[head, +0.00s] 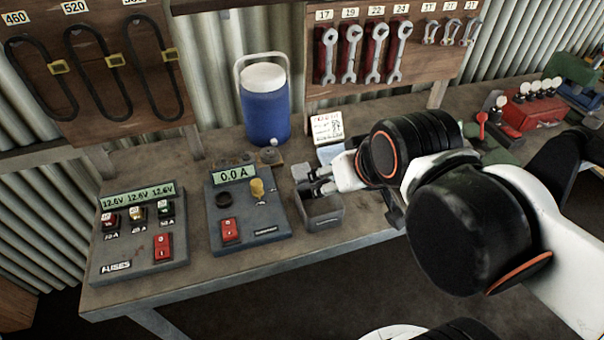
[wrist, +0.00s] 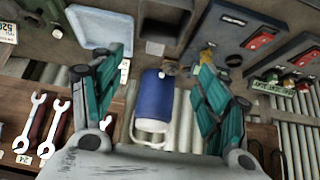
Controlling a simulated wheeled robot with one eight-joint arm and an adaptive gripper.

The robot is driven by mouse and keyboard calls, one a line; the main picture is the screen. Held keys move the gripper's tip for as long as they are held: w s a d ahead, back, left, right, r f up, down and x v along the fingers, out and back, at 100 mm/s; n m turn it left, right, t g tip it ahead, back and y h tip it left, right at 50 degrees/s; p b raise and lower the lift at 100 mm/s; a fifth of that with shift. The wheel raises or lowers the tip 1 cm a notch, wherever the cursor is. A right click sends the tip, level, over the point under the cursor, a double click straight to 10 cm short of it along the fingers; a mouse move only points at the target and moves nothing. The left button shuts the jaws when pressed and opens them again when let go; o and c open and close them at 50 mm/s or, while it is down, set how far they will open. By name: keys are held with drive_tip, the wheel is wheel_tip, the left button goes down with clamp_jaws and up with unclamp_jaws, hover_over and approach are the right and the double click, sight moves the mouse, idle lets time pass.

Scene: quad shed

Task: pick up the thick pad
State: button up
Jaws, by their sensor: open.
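My gripper (head: 314,182) is open. It is above and behind a small grey open box (head: 320,212) on the bench, and partly covers it in the head view. In the wrist view the two green-padded fingers (wrist: 160,95) stand wide apart with nothing held between them. I cannot clearly make out the thick pad. A small brownish piece (head: 270,157) lies in front of the blue jug, and dark flat pieces (head: 232,161) lie to its left; they are too small to tell apart. The inside of the grey box is hidden.
The blue jug (head: 264,110) stands at the back of the bench. An ammeter panel (head: 243,215) and a fuse panel (head: 137,235) sit to the left. A card stand (head: 328,128) is behind my gripper. Wrenches (head: 373,55) hang on the wall.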

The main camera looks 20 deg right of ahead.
drive_tip(key=g, duration=0.4)
hover_over(303, 171)
drive_tip(key=f, duration=1.4)
drive_tip(key=shift+s+a+f+b, duration=0.15)
drive_tip(key=shift+a+f+b, duration=0.05)
drive_tip(key=shift+f+b, duration=0.15)
drive_tip(key=shift+f, duration=0.45)
drive_tip(key=f+b, duration=0.1)
drive_tip(key=f, duration=0.1)
drive_tip(key=f+b, duration=0.1)
drive_tip(key=f, duration=0.1)
drive_tip(key=shift+d+f, duration=0.2)
drive_tip(key=shift+f, duration=0.1)
drive_tip(key=shift+r, duration=0.1)
drive_tip(key=c, duration=1.1)
drive_tip(key=shift+c, duration=0.2)
